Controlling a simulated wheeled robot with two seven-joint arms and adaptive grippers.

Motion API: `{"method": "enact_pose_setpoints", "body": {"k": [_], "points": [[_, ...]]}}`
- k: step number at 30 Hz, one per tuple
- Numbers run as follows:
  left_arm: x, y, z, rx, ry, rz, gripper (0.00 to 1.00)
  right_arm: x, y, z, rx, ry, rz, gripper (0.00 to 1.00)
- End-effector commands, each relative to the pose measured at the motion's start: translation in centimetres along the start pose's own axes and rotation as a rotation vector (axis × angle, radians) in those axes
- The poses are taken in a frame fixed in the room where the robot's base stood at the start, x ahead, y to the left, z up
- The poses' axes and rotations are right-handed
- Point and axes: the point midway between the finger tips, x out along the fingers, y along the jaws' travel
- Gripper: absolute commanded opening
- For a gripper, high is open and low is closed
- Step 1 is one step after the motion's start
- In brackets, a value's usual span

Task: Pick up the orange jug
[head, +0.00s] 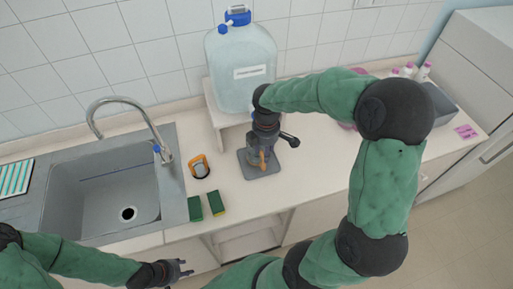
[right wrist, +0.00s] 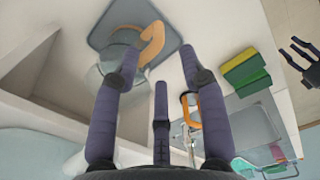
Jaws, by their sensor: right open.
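A clear jug with an orange handle (head: 262,160) stands on a grey mat under my right gripper, which partly covers it in the head view. The right wrist view shows its orange handle (right wrist: 151,44) and clear body beyond my fingertips. My right gripper (right wrist: 158,68) is open and empty, pointing down at the jug, with the handle in front of the gap between its fingers. I cannot tell whether any finger touches it. My left gripper (head: 181,268) is open and empty near the counter's front edge, below the sink.
A small orange-framed item (head: 199,166) stands left of the mat (head: 246,157). Two green-yellow sponges (head: 216,204) lie at the front edge. A large water container (head: 240,95) on a white stand (head: 217,117) is close behind. The sink (head: 100,190) is at left.

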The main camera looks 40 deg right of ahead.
Motion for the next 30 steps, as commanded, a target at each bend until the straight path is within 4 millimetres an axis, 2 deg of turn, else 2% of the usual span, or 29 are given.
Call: {"method": "enact_pose_setpoints", "body": {"k": [1,6,16,25,30], "points": [[0.2,-0.1,0.1,0.0,-0.001,0.0,0.4,1.0,-0.1,0.0,0.0,-0.001,-0.005,0.43],[0.7,-0.2,0.1,-0.001,-0.002,0.0,0.4,3.5,0.0,0.0,0.001,-0.001,-0.004,0.43],[0.9,-0.3,0.0,0.0,-0.001,0.0,0.4,5.4,0.1,-0.1,0.0,0.0,-0.003,0.43],[1.8,-0.6,0.0,0.0,-0.001,0.0,0.4,9.4,0.5,-0.1,0.001,-0.001,-0.003,0.43],[1.8,-0.6,0.0,0.0,-0.001,0.0,0.4,9.8,0.6,-0.2,0.001,0.001,0.0,0.43]]}}
